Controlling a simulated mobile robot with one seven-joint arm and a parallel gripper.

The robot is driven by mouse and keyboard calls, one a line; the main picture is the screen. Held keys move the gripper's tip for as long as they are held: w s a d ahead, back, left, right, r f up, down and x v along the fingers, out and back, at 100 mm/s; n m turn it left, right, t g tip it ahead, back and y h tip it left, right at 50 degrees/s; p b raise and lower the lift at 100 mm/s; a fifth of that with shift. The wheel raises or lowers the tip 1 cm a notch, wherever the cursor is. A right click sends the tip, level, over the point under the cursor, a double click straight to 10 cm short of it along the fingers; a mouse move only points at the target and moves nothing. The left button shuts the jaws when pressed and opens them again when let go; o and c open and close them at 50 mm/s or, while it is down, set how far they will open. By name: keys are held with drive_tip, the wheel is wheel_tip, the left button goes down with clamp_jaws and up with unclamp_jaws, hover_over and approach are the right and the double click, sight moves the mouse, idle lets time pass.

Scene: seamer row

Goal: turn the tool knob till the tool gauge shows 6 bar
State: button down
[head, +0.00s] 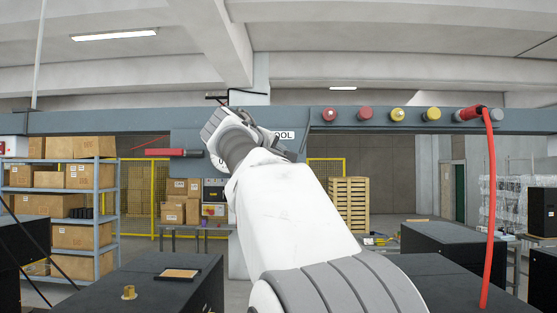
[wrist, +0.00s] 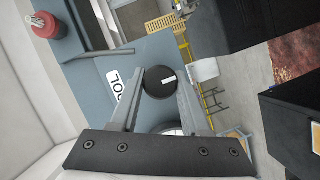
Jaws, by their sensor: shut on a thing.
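The tool knob (wrist: 158,88) is a round black knob with a white pointer mark, on a blue-grey panel (wrist: 135,62). In the wrist view my gripper (wrist: 161,74) has one finger on each side of it and is shut on it. A white dial (wrist: 172,131), likely the tool gauge, shows only as a sliver behind my gripper's palm; its reading is hidden. A white label (wrist: 116,88) ending in "OOL" sits beside the knob and also shows in the head view (head: 285,135). In the head view my arm covers the knob and most of the dial.
Red and yellow fittings (head: 398,114) line the overhead beam (head: 90,123) to the right. A red hose (head: 489,200) hangs at the far right. A red-handled lever (head: 165,152) sticks out left of the panel. Black cabinets (head: 150,285) stand below.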

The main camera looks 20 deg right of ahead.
drive_tip(key=shift+c, duration=1.9)
unclamp_jaws()
drive_tip(key=shift+s, duration=0.1)
drive_tip(key=b+v, duration=0.4)
drive_tip(key=v, duration=1.3)
drive_tip(key=shift+a, duration=0.2)
